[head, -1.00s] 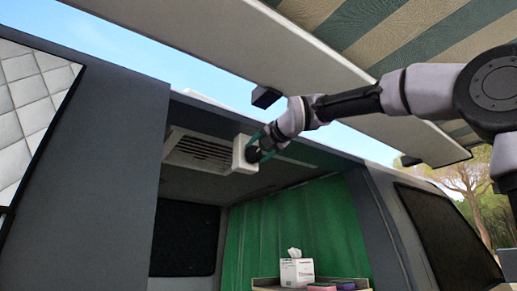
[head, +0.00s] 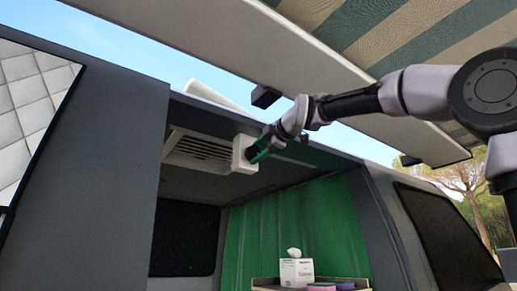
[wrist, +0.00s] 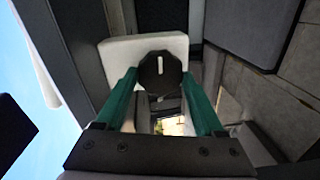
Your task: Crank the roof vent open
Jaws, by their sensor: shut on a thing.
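The roof vent's louvred grille (head: 200,150) is set in the van ceiling, with a white crank box (head: 243,153) at its right end. In the wrist view the box (wrist: 120,52) carries a dark, many-sided knob (wrist: 160,72) with a pale mark. My gripper (head: 256,152) is at the box, and its green fingers (wrist: 160,80) stand on both sides of the knob, shut on it. A pale vent lid (head: 215,94) stands tilted up above the roof edge. The knob is hidden by my gripper in the head view.
The striped awning and its pale rail (head: 250,60) hang above my arm. A dark block (head: 265,97) is under the rail, close to my wrist. A green curtain (head: 300,230) and a tissue box (head: 296,272) are below, inside the van.

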